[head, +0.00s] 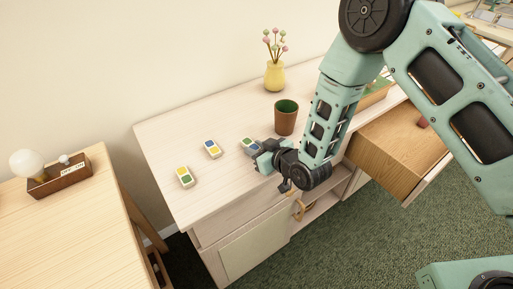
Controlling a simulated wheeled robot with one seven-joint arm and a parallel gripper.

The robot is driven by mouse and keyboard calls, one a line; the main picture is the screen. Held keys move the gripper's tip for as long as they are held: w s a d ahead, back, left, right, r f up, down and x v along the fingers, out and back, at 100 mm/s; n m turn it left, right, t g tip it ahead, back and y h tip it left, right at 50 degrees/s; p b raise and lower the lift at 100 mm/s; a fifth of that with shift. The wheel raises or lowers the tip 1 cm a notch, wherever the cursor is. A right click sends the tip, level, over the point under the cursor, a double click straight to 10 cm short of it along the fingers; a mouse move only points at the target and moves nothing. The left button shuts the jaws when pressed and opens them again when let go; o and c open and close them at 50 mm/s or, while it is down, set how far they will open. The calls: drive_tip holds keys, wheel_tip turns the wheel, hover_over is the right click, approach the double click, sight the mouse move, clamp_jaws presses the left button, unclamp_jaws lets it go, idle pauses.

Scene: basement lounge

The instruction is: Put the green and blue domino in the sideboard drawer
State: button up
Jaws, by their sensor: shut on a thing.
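The green and blue domino (249,143) is at the tip of my gripper (257,155), above or on the pale sideboard top (170,136). My gripper is shut on it; the fingers hide part of it, and I cannot tell whether it still touches the top. A yellow and green domino (185,177) and a blue and yellow domino (212,148) lie to the left. The sideboard drawer (389,153) stands open at the right, partly behind my arm.
A brown cup (286,117) with a green inside stands just behind my gripper. A yellow vase (275,76) with flowers stands farther back. A wooden table (60,220) with a lamp (29,165) is at the left. Green carpet (340,245) lies in front.

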drive_tip(key=o, duration=0.9)
drive_tip(key=shift+o, duration=0.2)
drive_tip(key=shift+p, duration=0.3)
drive_tip(key=shift+s+d, duration=0.15)
drive_tip(key=shift+s, duration=0.05)
drive_tip(key=p+v, duration=0.3)
drive_tip(key=v, duration=1.4)
drive_tip(key=shift+r, duration=0.2)
